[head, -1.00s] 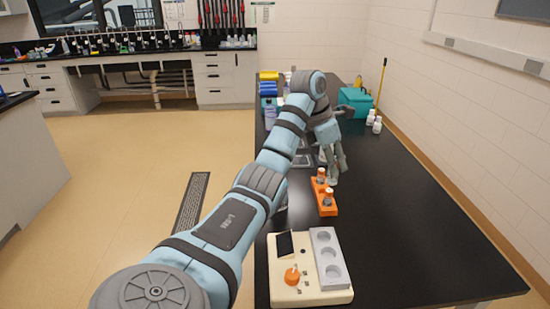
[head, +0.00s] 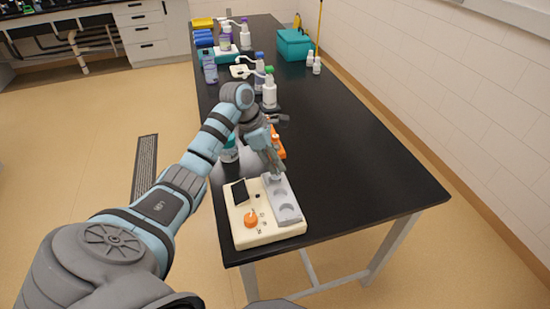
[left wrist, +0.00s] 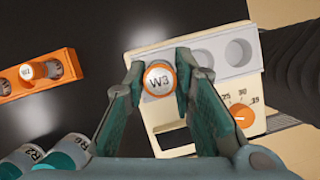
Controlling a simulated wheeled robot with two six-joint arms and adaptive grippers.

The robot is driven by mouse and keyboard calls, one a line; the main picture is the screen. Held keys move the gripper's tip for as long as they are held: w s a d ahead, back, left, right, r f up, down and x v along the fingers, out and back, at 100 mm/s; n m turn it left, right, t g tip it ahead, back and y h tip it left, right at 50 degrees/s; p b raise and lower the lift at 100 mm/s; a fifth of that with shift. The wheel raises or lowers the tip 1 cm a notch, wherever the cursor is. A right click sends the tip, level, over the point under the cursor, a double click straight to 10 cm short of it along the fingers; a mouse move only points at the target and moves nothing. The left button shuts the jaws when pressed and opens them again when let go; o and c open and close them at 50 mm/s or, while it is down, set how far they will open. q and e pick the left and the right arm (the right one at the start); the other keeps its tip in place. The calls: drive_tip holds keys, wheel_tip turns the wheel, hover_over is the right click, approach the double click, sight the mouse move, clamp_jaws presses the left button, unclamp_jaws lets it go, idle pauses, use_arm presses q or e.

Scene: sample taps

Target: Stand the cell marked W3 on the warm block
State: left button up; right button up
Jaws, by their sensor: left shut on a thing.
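The cell marked W3 (left wrist: 160,79) has an orange-rimmed white cap and is held between the fingers of my left gripper (left wrist: 152,85). The warm block (left wrist: 218,50) is a grey strip with three round wells on a cream unit. In the head view, my left gripper (head: 276,172) is at the far end of the warm block (head: 284,205), and the two nearer wells show empty. The cell is at the far-end well, which the cell and fingers hide. I cannot tell whether its base is in the well or above it. My right gripper is not in view.
The cream unit (head: 240,222) has a dark screen and an orange dial (head: 251,219). An orange rack (left wrist: 42,76) with one capped cell lies beyond it. Two teal bottles (left wrist: 65,150) stand close by. Bottles and a teal box (head: 294,45) are farther back; the table's right side is clear.

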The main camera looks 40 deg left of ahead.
use_arm(q)
drive_tip(key=shift+s+a, duration=0.15)
drive_tip(key=shift+a, duration=0.05)
idle(0.3)
drive_tip(key=shift+b+x, duration=0.7)
drive_tip(key=shift+x, duration=0.05)
drive_tip(key=shift+s, duration=0.1)
drive_tip(key=shift+a+f+b, duration=0.1)
drive_tip(key=shift+f+b, duration=0.5)
drive_tip(key=shift+f, duration=0.2)
